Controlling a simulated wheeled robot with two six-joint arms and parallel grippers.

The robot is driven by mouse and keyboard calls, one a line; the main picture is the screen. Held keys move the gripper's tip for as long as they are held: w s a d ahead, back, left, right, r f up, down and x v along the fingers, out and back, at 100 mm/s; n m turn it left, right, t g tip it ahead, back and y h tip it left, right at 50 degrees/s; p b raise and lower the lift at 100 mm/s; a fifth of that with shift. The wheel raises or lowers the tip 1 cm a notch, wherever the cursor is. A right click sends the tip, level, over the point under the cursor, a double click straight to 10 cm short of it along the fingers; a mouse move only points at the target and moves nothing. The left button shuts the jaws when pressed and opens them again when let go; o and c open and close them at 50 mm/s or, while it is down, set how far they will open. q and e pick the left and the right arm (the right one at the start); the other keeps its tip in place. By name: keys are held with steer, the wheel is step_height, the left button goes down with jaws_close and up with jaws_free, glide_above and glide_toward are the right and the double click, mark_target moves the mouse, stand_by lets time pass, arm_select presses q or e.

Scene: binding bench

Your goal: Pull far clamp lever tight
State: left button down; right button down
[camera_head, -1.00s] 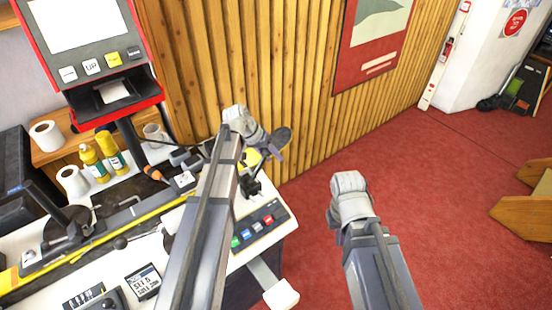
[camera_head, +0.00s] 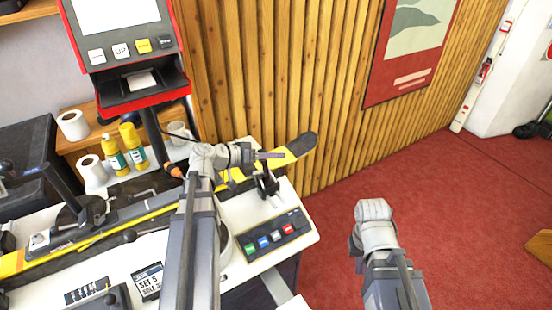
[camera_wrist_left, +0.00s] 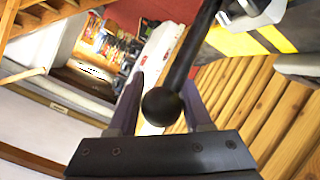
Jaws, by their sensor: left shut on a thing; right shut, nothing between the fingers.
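The yellow ski (camera_head: 293,150) with a dark tip lies along the bench and juts past its right end. The far clamp (camera_head: 266,186) stands dark beside the ski at that end. My left gripper (camera_head: 268,156) is over it, pointing right, and partly hides the ski. In the left wrist view, a black lever with a ball knob (camera_wrist_left: 163,106) lies between its two fingers (camera_wrist_left: 163,112), and the gripper is shut on it. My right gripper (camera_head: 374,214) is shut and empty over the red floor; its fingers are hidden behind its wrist.
The near clamp (camera_head: 82,214) is at the bench's left. A button panel (camera_head: 272,237) sits on the bench's front right. Bottles (camera_head: 132,146), paper rolls (camera_head: 73,125) and a red-framed screen (camera_head: 125,20) stand behind. A slatted wood wall (camera_head: 260,80) rises behind the ski. The floor (camera_head: 420,190) is clear.

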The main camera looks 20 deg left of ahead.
arm_select(q)
steer(key=shift+m+g+h, duration=0.5)
steer(key=shift+g+h, duration=0.2)
steer(key=s+d, duration=0.1)
steer(key=s, duration=0.1)
steer(key=s+d, duration=0.1)
steer(key=shift+s+d, duration=0.35)
steer(key=shift+d, duration=0.05)
steer(key=c, duration=0.5)
jaws_free()
steer(key=shift+s, duration=0.1)
steer(key=shift+o, duration=0.6)
steer(key=s+a+r+p, duration=0.2)
steer(key=s+a+r, duration=0.1)
steer(key=a, duration=0.4)
steer(key=shift+s+r+n+t+y+p, duration=0.2)
steer(key=shift+n+t+y+p, duration=0.1)
steer(key=shift+t+y+p, duration=0.1)
steer(key=shift+w, duration=0.1)
steer(key=shift+f, duration=0.1)
